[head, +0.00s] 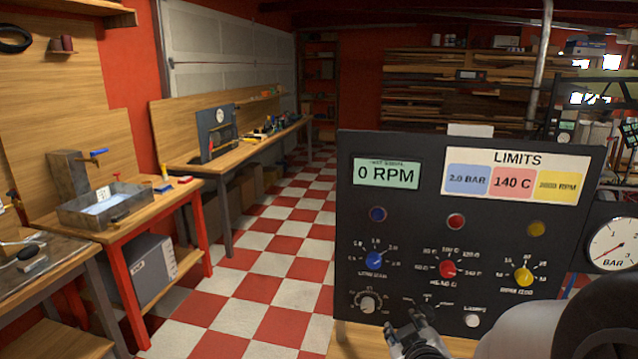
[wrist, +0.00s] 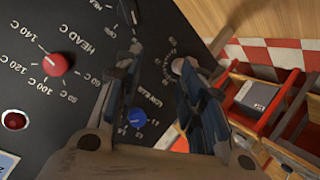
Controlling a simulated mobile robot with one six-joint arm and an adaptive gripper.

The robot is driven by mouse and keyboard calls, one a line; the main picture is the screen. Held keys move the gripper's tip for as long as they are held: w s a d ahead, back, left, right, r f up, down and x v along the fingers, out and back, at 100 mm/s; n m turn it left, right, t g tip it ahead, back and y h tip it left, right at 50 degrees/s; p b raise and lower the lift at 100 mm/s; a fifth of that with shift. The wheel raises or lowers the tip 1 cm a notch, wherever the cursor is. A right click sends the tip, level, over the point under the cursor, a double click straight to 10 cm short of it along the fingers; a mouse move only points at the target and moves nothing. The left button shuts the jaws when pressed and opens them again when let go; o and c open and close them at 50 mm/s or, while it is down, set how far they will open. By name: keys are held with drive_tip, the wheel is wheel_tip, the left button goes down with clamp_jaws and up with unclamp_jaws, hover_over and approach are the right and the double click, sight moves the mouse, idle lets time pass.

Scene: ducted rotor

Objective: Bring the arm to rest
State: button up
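My gripper (head: 418,338) is at the lower edge of the black control panel (head: 400,228) in the head view, just right of the grey knob (head: 368,301). In the wrist view my gripper (wrist: 160,60) has its two fingers apart, with bare panel showing between them, and holds nothing. The grey knob (wrist: 179,66) shows by the tip of the right finger; whether they touch I cannot tell. The blue knob (wrist: 136,118) shows between the fingers, farther back, and the red knob (wrist: 57,64) lies to the left.
The panel carries a 0 RPM display (head: 387,174), a limits card (head: 513,178) and a yellow knob (head: 523,277). A pressure gauge (head: 612,245) is at the right. Workbenches (head: 135,205) line the left wall. The checkered floor (head: 270,280) between is clear.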

drive_tip(key=s+a+r+m+g, duration=0.1)
drive_tip(key=s+r+g, duration=0.1)
drive_tip(key=s, duration=0.7)
drive_tip(key=s+a+r+m+g, duration=0.1)
drive_tip(key=s+r+m+g, duration=0.1)
drive_tip(key=s, duration=0.7)
drive_tip(key=s+a+r+m+g+y, duration=0.1)
drive_tip(key=s+r+m+g, duration=0.1)
drive_tip(key=s, duration=0.7)
drive_tip(key=shift+s+a+g, duration=0.2)
drive_tip(key=shift+a+g, duration=0.05)
drive_tip(key=shift+g, duration=0.65)
drive_tip(key=shift+o, duration=0.2)
drive_tip(key=shift+r, duration=0.1)
